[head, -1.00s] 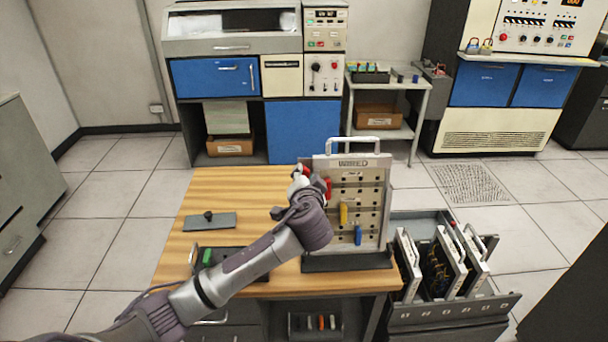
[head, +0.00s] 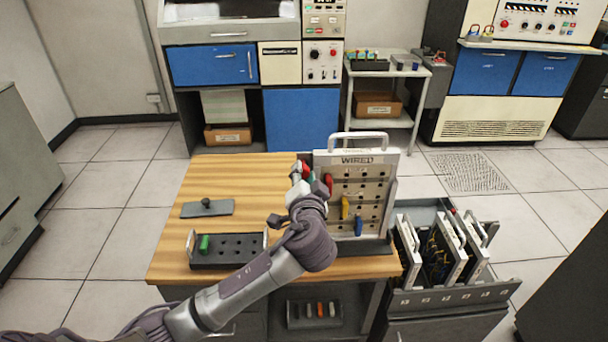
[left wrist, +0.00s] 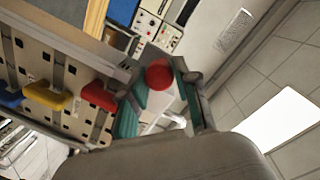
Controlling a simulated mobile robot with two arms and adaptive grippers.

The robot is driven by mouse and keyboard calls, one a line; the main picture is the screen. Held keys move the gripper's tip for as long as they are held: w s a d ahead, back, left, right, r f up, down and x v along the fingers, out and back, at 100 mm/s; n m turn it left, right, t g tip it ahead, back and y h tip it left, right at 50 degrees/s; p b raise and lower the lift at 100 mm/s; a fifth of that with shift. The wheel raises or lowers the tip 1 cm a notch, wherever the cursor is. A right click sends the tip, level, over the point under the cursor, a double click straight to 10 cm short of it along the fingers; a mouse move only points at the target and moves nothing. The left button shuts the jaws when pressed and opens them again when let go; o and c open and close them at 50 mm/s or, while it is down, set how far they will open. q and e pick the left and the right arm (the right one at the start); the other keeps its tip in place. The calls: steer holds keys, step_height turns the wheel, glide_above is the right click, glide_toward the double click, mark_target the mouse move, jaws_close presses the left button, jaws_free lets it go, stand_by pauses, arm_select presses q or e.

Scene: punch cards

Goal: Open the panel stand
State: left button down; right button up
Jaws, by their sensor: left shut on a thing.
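The panel stand (head: 357,160), marked "WIRED", stands upright at the right side of the wooden table, with a white handle on top. Red, yellow and blue plugs sit on its face; they also show at the left of the left wrist view. My left gripper (head: 304,174) is at the stand's upper left edge. In the left wrist view, a round red knob (left wrist: 158,75) lies between my teal-padded fingers (left wrist: 160,100), which are shut on it. My wrist hides the stand's lower left. My right gripper is not in view.
A black tray (head: 225,262) with a green plug and a grey plate with a knob (head: 207,208) lie on the left of the table (head: 240,180). A rack of panels (head: 455,300) stands right of the table. The table's back left is clear.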

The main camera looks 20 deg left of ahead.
arm_select(q)
steer(key=shift+s+d+f, duration=0.1)
steer(key=shift+d+f, duration=0.05)
steer(key=shift+f, duration=0.35)
steer(key=c, duration=1.3)
jaws_free()
steer(key=o, duration=0.5)
steer(key=shift+s, duration=0.1)
steer(key=shift+c, duration=0.2)
steer(key=shift+r, duration=0.25)
steer(key=shift+s+d, duration=0.1)
steer(key=v, duration=1.2)
